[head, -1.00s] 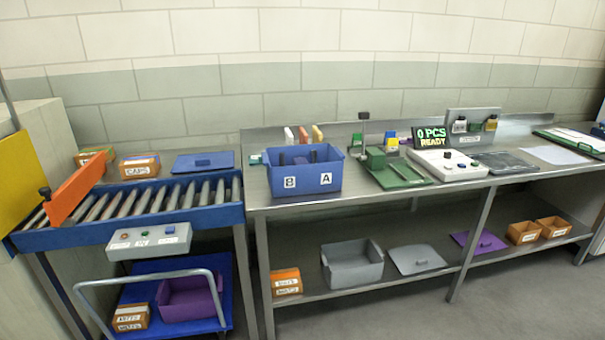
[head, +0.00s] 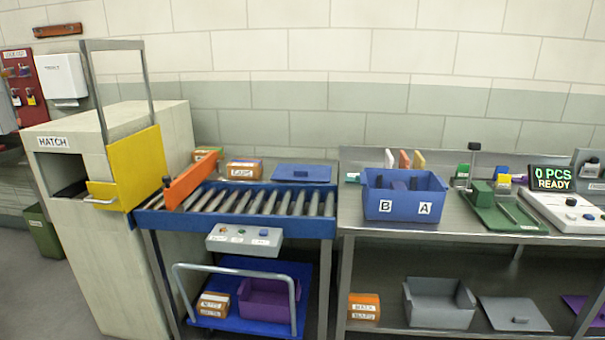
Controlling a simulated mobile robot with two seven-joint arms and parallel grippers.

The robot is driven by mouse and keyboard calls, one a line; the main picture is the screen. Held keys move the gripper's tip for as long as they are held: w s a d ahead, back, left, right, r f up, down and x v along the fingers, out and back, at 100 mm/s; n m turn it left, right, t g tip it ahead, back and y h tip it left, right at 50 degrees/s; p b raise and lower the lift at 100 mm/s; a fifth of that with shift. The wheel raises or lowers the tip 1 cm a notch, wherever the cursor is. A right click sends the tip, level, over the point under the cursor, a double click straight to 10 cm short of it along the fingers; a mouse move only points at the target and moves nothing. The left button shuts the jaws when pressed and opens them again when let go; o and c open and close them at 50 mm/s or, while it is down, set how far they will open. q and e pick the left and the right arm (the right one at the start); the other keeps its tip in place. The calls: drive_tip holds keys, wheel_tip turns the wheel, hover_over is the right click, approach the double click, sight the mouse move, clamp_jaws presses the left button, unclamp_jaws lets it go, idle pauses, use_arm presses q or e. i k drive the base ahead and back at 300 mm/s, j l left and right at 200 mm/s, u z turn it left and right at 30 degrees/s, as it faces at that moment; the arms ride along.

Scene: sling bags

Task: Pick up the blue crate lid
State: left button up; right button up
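The blue crate lid (head: 302,173) lies flat at the back of the roller conveyor, near its right end in the head view. It is a flat blue panel with a small darker blue handle on top. The blue crate (head: 404,194), marked B and A, stands open on the steel bench to the right of the lid, with dark items inside. Neither of my grippers shows in the head view.
The roller conveyor (head: 252,203) has an orange bar (head: 190,182) across its left part. A labelled carton (head: 243,170) stands left of the lid. A yellow panel (head: 138,168) rises at the hatch. A blue cart (head: 232,320) stands below. A green tray (head: 505,216) lies right of the crate.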

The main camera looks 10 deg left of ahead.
sight(285, 172)
drive_tip(key=i+u, duration=0.35)
drive_tip(key=i+l+u, duration=0.15)
drive_tip(key=i+u, duration=0.2)
drive_tip(key=i+l+u, duration=0.2)
drive_tip(key=u, duration=0.15)
drive_tip(key=i, duration=0.1)
